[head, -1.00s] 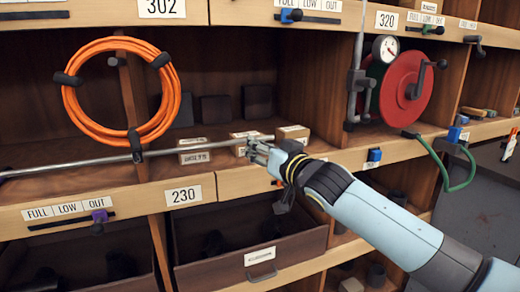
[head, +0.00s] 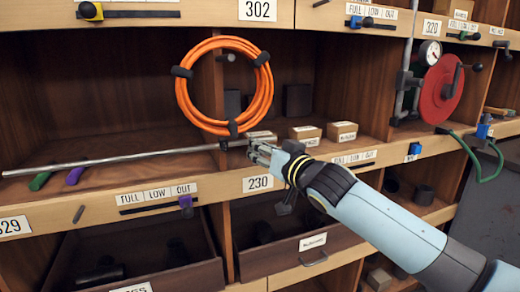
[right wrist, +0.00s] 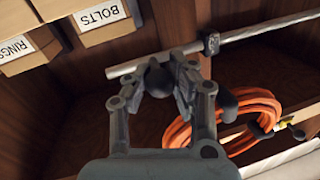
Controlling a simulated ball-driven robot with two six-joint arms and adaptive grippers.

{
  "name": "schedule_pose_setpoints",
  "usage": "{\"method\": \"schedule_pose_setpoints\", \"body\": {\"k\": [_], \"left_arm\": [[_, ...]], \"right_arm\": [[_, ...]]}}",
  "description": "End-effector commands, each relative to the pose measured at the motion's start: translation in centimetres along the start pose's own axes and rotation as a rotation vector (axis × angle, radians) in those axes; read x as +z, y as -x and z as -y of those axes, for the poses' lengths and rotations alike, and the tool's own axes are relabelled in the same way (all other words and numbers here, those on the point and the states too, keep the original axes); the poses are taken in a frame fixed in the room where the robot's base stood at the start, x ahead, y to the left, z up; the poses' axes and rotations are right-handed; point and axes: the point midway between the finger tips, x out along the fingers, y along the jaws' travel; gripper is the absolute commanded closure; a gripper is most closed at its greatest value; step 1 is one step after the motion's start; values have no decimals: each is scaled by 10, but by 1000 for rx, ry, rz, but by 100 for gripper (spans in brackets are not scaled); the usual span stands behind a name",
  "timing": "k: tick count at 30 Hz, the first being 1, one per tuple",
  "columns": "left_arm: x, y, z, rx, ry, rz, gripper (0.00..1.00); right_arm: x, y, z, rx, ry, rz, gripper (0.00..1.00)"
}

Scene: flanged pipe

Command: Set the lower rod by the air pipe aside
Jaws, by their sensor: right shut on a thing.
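The long grey rod (head: 120,160) lies nearly level along the front of the middle shelf, its far end at the left edge of the head view. In the right wrist view my right gripper (right wrist: 168,75) closes around the rod (right wrist: 265,32), and a short end of the rod sticks out past the fingers. A dark clip sits on the rod. The air pipe (head: 404,85) with its gauge (head: 431,50) stands upright at the right, apart from the gripper. My left gripper is not in view.
The orange hose coil (head: 183,98) hangs just behind the rod. Small cartons (head: 305,132) stand on the shelf right of the gripper. A red reel (head: 438,95) with a green hose is farther right. Green and purple pieces (head: 75,176) lie under the rod's left part. Open drawers are below.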

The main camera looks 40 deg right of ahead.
Motion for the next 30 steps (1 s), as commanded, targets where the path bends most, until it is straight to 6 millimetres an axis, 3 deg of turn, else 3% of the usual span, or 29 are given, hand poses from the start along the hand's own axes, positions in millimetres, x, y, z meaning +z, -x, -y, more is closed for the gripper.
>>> {"method": "schedule_pose_setpoints", "body": {"k": [2, 3, 9, 20, 30], "left_arm": [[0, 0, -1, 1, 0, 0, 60], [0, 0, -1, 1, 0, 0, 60], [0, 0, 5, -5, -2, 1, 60], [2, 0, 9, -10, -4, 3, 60], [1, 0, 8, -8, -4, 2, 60]], "right_arm": [[2, 0, 0, 1, -2, 3, 100], [2, 0, 0, 1, -2, 3, 73], [1, 0, 0, 0, -2, 2, 49], [1, 9, 0, 1, 1, 3, 49], [2, 78, 0, -1, 4, 5, 49]]}}
